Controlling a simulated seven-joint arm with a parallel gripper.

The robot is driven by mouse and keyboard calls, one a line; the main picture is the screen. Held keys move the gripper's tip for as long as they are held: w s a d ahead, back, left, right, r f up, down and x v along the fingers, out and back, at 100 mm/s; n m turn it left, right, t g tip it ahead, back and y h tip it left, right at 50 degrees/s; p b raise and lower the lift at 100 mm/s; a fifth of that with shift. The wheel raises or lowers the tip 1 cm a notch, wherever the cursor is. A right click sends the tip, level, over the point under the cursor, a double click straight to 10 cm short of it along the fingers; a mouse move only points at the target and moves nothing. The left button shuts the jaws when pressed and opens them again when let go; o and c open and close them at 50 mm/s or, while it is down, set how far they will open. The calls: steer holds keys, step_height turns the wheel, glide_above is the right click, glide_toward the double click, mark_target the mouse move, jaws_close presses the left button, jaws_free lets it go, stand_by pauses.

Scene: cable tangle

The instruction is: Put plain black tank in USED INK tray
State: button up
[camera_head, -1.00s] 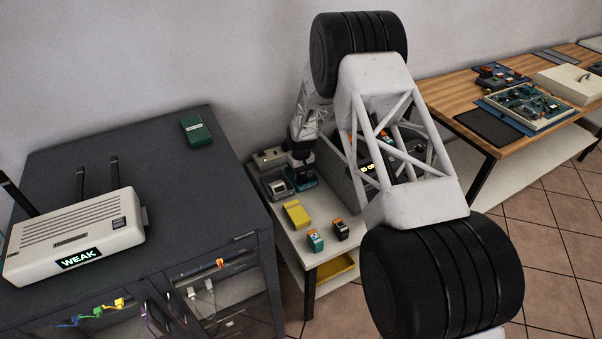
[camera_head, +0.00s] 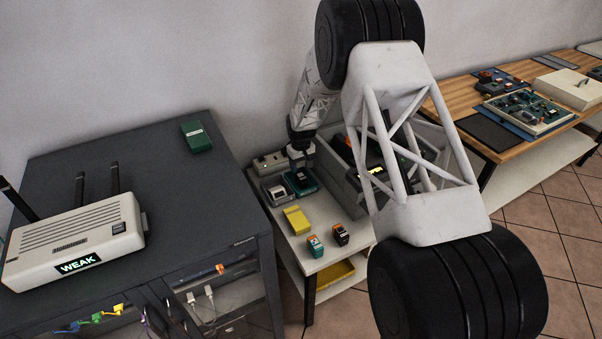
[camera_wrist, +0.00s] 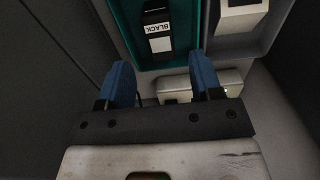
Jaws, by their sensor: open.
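In the wrist view a black tank (camera_wrist: 157,28) with a white label reading BLACK lies in a teal tray (camera_wrist: 187,30). My gripper (camera_wrist: 162,70) is open, its two blue fingers apart with nothing between them, near that tray's edge. In the head view the teal tray (camera_head: 302,184) sits on the low white table, with my gripper (camera_head: 300,160) above its back side. A grey tray (camera_head: 277,192) stands beside it, also in the wrist view (camera_wrist: 268,38), with a pale item inside. I cannot read USED INK on either tray.
A black-and-orange cartridge (camera_head: 340,236) and a teal-and-orange one (camera_head: 315,246) stand at the table's front. A yellow item (camera_head: 296,220) lies behind them. A pale box (camera_head: 268,163) is at the back, and a grey printer (camera_head: 343,150) to the right, partly behind my arm.

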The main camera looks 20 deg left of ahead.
mark_target(301, 175)
steer(key=shift+r, duration=2.55)
